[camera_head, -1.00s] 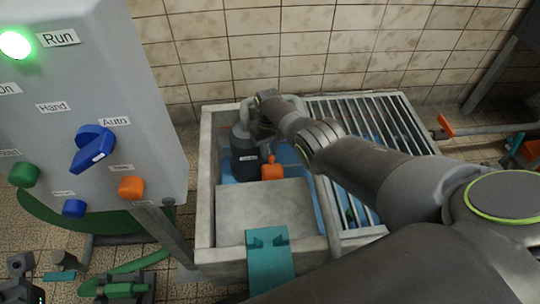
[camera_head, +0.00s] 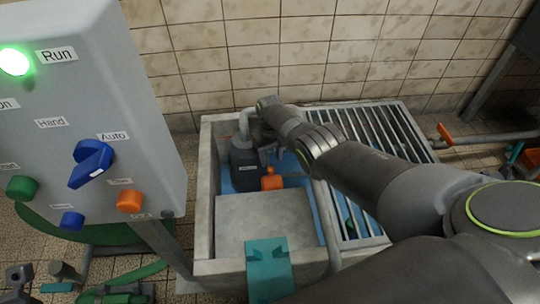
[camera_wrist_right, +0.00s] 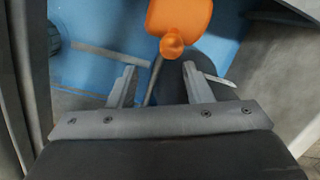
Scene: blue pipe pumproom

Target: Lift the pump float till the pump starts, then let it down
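The orange pump float (camera_head: 272,182) sits in the sump beside the dark pump (camera_head: 244,165). My right gripper (camera_head: 269,148) reaches down into the sump just above and behind the float, partly hidden by its own wrist. In the right wrist view, the two fingers (camera_wrist_right: 160,77) stand apart, with the float (camera_wrist_right: 180,17) just beyond their tips. A thin grey rod or cable runs between the fingers near the float's knob; I see no finger closed on it. The green Run lamp (camera_head: 14,62) is lit. My left gripper cannot be made out.
The control box (camera_head: 75,110) with a blue selector (camera_head: 91,163) stands at the left. A grating (camera_head: 390,135) covers the sump's right side and a grey slab (camera_head: 262,222) its front. A teal bracket (camera_head: 268,272) sits on the front rim.

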